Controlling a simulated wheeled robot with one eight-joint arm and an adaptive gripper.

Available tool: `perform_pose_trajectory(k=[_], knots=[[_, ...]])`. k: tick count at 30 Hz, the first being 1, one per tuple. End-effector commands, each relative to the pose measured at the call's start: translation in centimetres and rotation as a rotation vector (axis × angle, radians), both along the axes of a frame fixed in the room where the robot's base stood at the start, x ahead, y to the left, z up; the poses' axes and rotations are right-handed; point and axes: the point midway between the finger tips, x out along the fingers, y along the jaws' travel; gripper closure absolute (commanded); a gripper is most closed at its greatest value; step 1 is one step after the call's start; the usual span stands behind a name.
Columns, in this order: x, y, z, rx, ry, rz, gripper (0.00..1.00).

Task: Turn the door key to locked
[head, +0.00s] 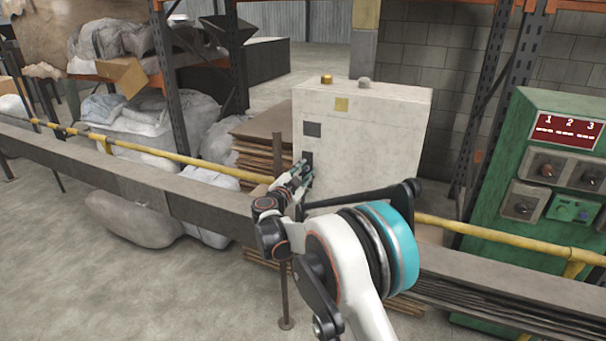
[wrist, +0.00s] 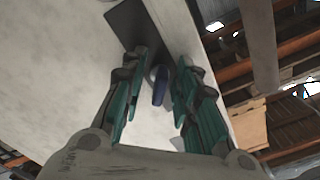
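A pale control cabinet (head: 375,135) stands behind the rail. It also fills the left of the wrist view (wrist: 65,70). A small dark lock plate (head: 307,157) sits on its front, below a dark square panel (head: 312,129). In the wrist view a dark blue key (wrist: 159,88) points towards the camera from a round, paler lock seat. My gripper (wrist: 162,62) is open, with one green-padded finger on each side of the key and visible gaps to both. In the head view my gripper (head: 304,172) is at the lock plate and the key cannot be made out.
A grey beam and yellow rail (head: 185,158) run across in front of the cabinet. A green console (head: 540,150) with knobs and a red display stands at the right. Stacked brown sheets (head: 258,160) lie left of the cabinet. The floor at left front is clear.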

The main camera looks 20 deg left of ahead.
Motion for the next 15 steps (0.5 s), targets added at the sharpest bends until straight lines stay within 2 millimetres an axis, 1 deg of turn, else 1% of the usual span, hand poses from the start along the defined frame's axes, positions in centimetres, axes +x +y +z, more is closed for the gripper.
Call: perform_pose_trajectory(k=[2, 3, 6, 15], knots=[[-0.02, 0.01, 0.01, 0.000, 0.000, 0.000, 0.72], [-0.02, 0.01, 0.01, 0.000, 0.000, 0.000, 0.81], [-0.03, 0.02, 0.01, 0.000, 0.000, 0.000, 1.00], [-0.04, 0.00, -0.01, -0.007, 0.001, 0.000, 1.00]])
